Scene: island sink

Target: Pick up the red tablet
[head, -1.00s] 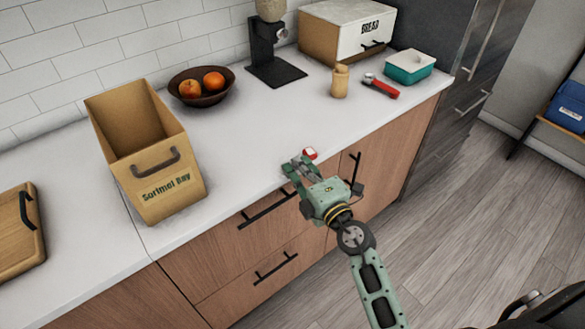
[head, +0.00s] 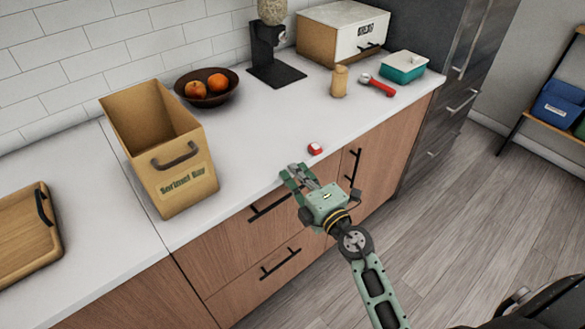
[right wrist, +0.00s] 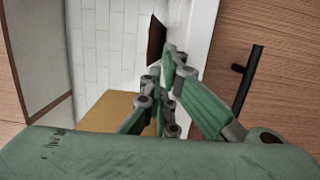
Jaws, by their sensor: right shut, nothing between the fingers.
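The red tablet (head: 315,148) is a small red piece with a white top. It lies on the white counter near its front edge in the head view. My right gripper (head: 294,175) is shut and empty at the counter's front edge, just left of and nearer than the tablet, apart from it. In the right wrist view the closed green fingers (right wrist: 165,80) show with nothing between them, and the tablet does not show there. My left gripper is not in view.
A wooden box (head: 165,150) stands left on the counter (head: 262,125). Behind are a fruit bowl (head: 207,98) and a black stand (head: 270,55). A wooden cup (head: 339,82), red-handled tool (head: 378,86), teal container (head: 403,67) and bread box (head: 342,30) are at the back right. Counter around the tablet is clear.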

